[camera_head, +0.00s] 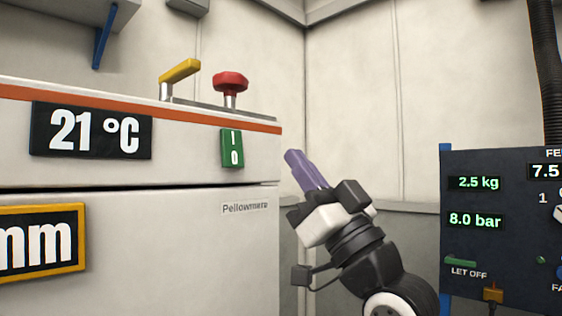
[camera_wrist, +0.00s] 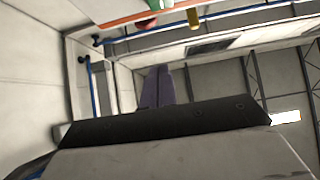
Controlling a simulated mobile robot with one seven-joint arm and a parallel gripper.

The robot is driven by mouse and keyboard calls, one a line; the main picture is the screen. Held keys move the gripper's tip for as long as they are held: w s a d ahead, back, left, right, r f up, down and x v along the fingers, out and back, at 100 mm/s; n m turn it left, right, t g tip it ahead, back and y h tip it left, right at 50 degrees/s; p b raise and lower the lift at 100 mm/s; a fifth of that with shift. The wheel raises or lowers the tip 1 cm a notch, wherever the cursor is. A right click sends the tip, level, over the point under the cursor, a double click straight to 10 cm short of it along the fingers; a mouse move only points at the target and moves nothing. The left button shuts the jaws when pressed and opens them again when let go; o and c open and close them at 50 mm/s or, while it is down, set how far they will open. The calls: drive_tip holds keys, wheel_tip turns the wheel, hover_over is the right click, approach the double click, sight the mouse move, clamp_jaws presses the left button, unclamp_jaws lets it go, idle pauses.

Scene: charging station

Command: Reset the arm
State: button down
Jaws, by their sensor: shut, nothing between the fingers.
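My gripper (camera_head: 293,156) is in the middle of the head view, its purple fingers pointing up and to the left. The fingers lie together, shut, with nothing between them. They are to the right of the white cabinet's edge and show no object in contact. In the wrist view my gripper (camera_wrist: 160,70) shows as two purple fingers side by side above the dark gripper body. The lower part of my arm leaves the head view at the bottom.
A white cabinet (camera_head: 150,235) with a 21 °C display (camera_head: 90,131) fills the left. A yellow lever (camera_head: 181,72) and a red knob (camera_head: 230,83) stand on top. A dark panel (camera_head: 475,250) stands at the right. Open space lies between cabinet and panel.

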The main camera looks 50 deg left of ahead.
drive_tip(key=shift+d+f, duration=0.55)
drive_tip(key=shift+d, duration=0.25)
